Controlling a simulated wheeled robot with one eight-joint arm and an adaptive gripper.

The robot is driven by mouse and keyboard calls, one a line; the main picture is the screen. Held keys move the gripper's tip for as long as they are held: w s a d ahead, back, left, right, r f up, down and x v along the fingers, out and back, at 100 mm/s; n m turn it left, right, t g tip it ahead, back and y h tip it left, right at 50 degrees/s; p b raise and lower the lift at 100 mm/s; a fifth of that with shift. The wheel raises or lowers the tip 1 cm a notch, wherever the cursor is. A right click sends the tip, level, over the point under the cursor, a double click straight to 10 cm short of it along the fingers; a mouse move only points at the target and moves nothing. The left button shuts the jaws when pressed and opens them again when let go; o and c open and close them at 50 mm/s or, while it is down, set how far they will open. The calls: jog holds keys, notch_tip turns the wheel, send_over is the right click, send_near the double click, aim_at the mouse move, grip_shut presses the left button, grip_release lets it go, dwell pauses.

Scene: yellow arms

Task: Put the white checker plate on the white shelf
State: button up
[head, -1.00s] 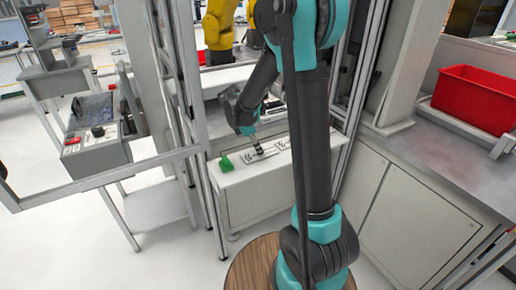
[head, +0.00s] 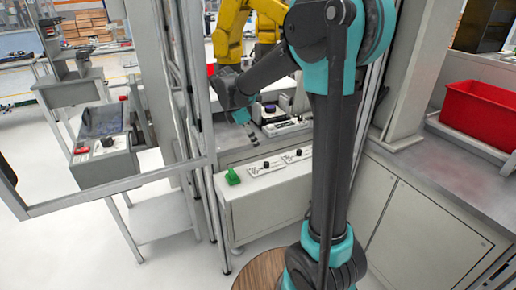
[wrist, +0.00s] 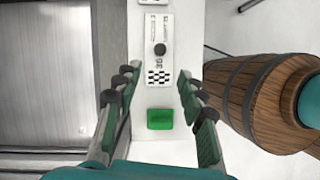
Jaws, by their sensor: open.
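The white checker plate (wrist: 158,60) has a black-and-white check patch at its near end and a black round knob. It lies flat on a narrow white cabinet top (head: 240,196), beside a green block (wrist: 160,119). In the head view the plate (head: 265,167) is the one nearer the green block. My gripper (wrist: 155,88) is open and empty, with its fingers on either side of the plate in the wrist view. In the head view my gripper (head: 254,139) hangs above the cabinet, apart from the plate. I cannot tell which surface is the white shelf.
A second white plate (head: 296,156) with a knob lies beside the first. A grey surface with devices (head: 287,123) and a yellow arm (head: 230,35) stand behind. A metal frame post (head: 182,95) rises at left. A red bin (head: 482,106) sits on the right bench.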

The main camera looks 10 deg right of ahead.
jog(key=s+d+f+m+t+y, duration=0.1)
jog(key=s+d+f+m, duration=0.1)
jog(key=s+f+m, duration=0.2)
jog(key=s+d+f+m+t+y, duration=0.1)
jog(key=s+d+f+m+y, duration=0.1)
jog(key=s+m, duration=0.7)
jog(key=s+d+f+m+t+y, duration=0.1)
jog(key=s+d+f+m, duration=0.3)
jog(key=s+f+m, duration=0.2)
jog(key=shift+s+d+t+y, duration=0.2)
jog(key=shift+s+t+y, duration=0.1)
jog(key=shift+s, duration=0.9)
